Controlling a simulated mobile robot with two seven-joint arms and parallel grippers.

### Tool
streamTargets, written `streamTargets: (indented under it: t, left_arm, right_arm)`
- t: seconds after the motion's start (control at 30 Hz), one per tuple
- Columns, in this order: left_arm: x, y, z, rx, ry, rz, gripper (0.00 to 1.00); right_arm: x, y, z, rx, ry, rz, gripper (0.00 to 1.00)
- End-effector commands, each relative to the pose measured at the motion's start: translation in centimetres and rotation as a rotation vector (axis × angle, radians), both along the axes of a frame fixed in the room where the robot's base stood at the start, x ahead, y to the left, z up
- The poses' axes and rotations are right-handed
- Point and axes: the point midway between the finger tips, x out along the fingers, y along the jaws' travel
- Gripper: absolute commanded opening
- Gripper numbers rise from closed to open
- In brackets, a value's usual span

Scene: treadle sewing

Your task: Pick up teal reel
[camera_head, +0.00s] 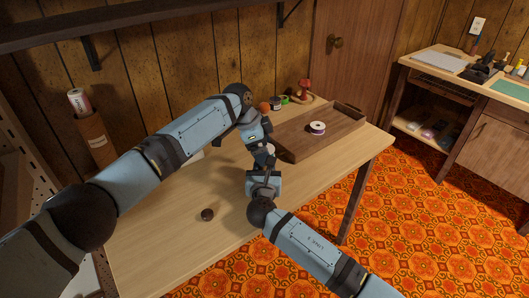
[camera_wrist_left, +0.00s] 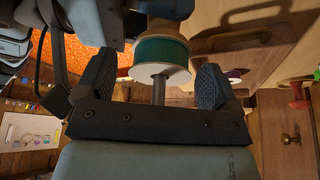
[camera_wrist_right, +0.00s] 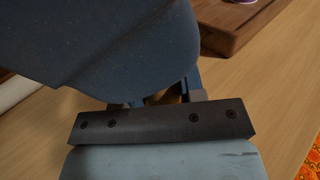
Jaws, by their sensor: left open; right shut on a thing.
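The teal reel (camera_wrist_left: 160,52) has pale flanges and sits between the fingers of my open left gripper (camera_wrist_left: 153,82) in the left wrist view. A gap shows between the reel and the right-hand finger. A grey spindle (camera_wrist_left: 159,92) sticks out of the reel. In the head view both grippers meet above the table, the left one behind the right.
A wooden tray (camera_head: 345,127) with a white-rimmed spool (camera_head: 317,128) stands at the back right of the table (camera_head: 165,245). A red thing (camera_head: 304,88) stands behind the tray. A small dark round thing (camera_head: 207,214) lies near the front. The front left of the table is mostly clear.

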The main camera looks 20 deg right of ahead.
Motion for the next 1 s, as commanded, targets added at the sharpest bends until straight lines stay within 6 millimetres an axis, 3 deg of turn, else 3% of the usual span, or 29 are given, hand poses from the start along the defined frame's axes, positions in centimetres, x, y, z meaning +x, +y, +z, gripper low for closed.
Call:
streamTargets:
  t: [0.17, 0.4, 0.73, 1.0]
  left_arm:
    - [0.0, 0.0, 0.0, 0.000, 0.000, 0.000, 0.87]
    - [0.0, 0.0, 0.0, 0.000, -0.001, 0.000, 0.34]
    - [0.1, 0.0, 0.6, -0.002, -0.002, 0.000, 0.34]
    - [0.0, 0.0, 5.5, -0.003, -0.004, -0.001, 0.34]
  right_arm:
    - [0.0, 0.0, 0.1, 0.000, -0.001, 0.000, 0.09]
    - [0.0, 0.0, 0.1, 0.000, -0.001, 0.000, 0.09]
    - [0.0, 0.0, 0.1, 0.000, -0.001, 0.000, 0.09]
    - [0.0, 0.0, 0.1, 0.000, -0.001, 0.000, 0.09]
